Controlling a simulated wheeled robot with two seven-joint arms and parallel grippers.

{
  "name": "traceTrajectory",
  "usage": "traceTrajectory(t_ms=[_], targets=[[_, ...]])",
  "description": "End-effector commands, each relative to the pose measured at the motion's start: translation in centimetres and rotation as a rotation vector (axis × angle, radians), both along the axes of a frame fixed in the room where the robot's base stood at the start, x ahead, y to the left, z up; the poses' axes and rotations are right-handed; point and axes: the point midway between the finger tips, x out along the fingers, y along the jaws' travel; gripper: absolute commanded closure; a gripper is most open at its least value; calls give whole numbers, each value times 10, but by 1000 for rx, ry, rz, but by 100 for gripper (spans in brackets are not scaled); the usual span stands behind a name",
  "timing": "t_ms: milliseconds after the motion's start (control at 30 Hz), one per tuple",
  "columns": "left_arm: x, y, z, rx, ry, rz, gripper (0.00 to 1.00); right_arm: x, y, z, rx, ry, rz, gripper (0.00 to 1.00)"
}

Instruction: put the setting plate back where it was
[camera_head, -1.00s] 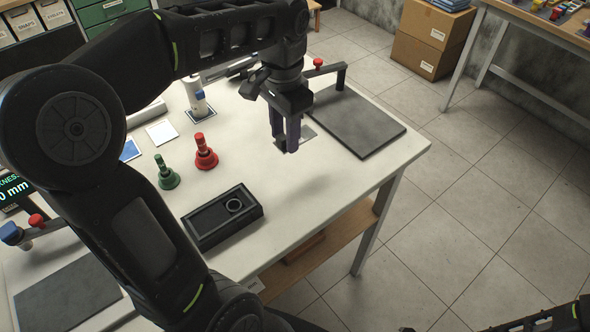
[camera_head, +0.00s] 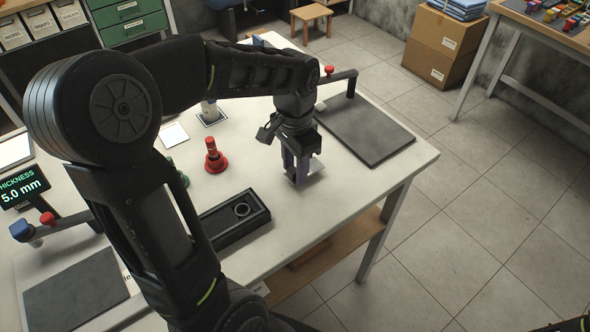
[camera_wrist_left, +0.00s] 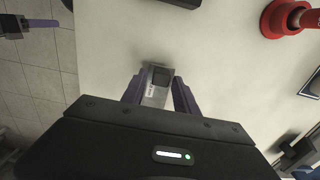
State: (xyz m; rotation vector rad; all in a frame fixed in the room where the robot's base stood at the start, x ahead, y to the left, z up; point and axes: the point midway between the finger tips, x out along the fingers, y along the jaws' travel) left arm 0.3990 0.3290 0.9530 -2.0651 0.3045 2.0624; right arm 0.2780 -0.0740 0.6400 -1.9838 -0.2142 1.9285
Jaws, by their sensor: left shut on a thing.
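My left gripper (camera_head: 302,178) is shut on the setting plate (camera_head: 316,168), a small thin grey plate. The gripper points down over the white table between the black tray and the right-hand dark slab. In the left wrist view the setting plate (camera_wrist_left: 148,98) sits between the fingertips, with a dark square and small print beside it. I cannot tell whether it touches the tabletop. My right gripper (camera_wrist_left: 42,23) shows at the upper left of the left wrist view, over the floor; its jaw opening is unclear.
A black tray (camera_head: 218,232) with a ring (camera_head: 242,209) lies left of the gripper. A red-handled piece (camera_head: 214,160) stands behind it, with a green one mostly hidden by my arm. Dark slabs (camera_head: 365,128) (camera_head: 75,290) lie right and front left. A thickness display (camera_head: 22,188) reads 5.0 mm.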

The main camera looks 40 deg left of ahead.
Motion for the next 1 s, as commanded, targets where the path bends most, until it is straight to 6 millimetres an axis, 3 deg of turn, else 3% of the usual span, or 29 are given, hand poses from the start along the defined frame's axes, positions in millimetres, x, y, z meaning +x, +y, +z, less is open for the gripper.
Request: traceTrajectory(t_ms=[133,533,567,800,1000], targets=[[0,0,-16,0,1,0,100,0,0,1,0,0,0,64],[0,0,-21,0,0,1,100,0,0,-3,0,0,0,64],[0,0,-20,0,0,0,62,0,0,-1,0,0,0,64],[0,0,-20,0,0,1,43,0,0,-1,0,0,0,64],[0,0,-20,0,0,1,43,0,0,-1,0,0,0,64]])
